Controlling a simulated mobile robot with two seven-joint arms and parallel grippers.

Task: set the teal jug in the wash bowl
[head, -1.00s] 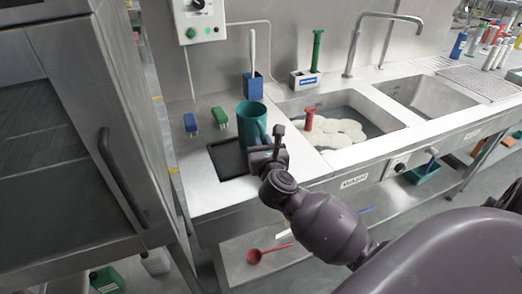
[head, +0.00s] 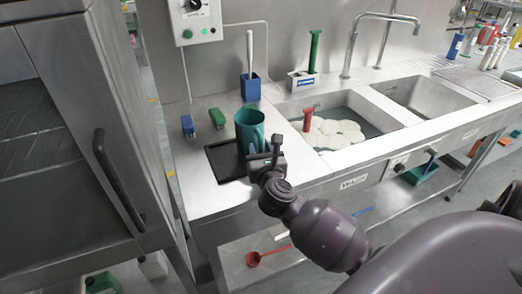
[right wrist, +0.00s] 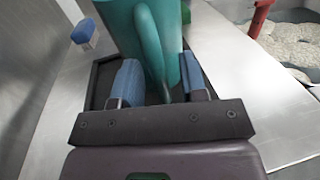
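The teal jug (head: 248,132) stands upright on the black mat (head: 222,164) at the left of the steel counter. My right gripper (head: 264,152) is at the jug's near side. In the right wrist view, its blue finger pads (right wrist: 162,82) are apart on either side of the jug's handle (right wrist: 151,45), with gaps showing. The wash bowl (head: 352,142) is the left sink, right of the jug, with pale foam and dark water in it. A label on the counter front below it reads "WASH". My left gripper is not in view.
A red-handled tool (head: 308,119) stands in the wash bowl. A blue brush (head: 188,125) and a green brush (head: 217,118) lie behind the mat. A blue holder (head: 250,87) and a green-handled brush (head: 314,52) stand at the back. A tall faucet (head: 352,45) rises behind the sinks.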

